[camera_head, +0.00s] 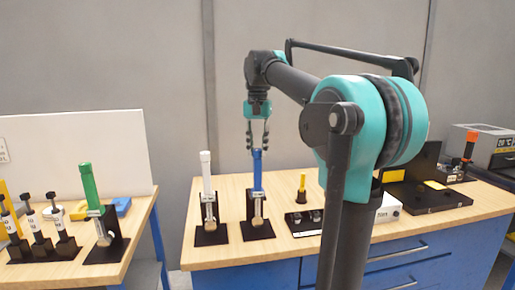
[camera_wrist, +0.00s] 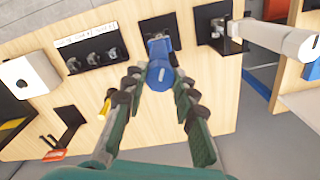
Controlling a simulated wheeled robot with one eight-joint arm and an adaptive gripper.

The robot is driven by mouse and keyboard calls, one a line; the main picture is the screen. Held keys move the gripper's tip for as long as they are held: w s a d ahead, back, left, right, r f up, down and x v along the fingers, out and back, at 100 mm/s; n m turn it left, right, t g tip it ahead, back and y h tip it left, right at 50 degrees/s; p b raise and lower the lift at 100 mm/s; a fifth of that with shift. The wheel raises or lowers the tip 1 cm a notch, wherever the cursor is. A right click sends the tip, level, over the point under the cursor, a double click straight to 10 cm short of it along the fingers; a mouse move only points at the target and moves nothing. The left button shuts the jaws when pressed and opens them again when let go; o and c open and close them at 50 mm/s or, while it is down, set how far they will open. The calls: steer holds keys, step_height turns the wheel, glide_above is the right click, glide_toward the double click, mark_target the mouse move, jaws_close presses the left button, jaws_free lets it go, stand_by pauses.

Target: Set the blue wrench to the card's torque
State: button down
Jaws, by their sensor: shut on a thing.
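The blue wrench (camera_head: 257,172) stands upright in a black stand on the wooden bench. My gripper (camera_head: 257,147) comes down from above onto the top of its blue handle. In the wrist view the round blue handle end (camera_wrist: 160,75) lies between the two dark finger pads of my gripper (camera_wrist: 158,84), which is shut on it. The torque scale on the wrench cannot be read. I cannot tell which thing is the card; a white label strip (camera_wrist: 86,36) with unreadable writing lies by a black block in the wrist view.
A white wrench (camera_head: 206,180) stands close left of the blue one. A green wrench (camera_head: 90,187) stands on the left table. A yellow-handled tool (camera_head: 302,182) and a white box (camera_head: 388,209) are to the right. An orange-topped tool (camera_head: 470,143) stands farther right.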

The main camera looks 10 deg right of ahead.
mark_target(258, 149)
steer(key=shift+m, duration=1.2)
steer(key=c, duration=1.2)
jaws_free()
step_height(258, 149, up, 12)
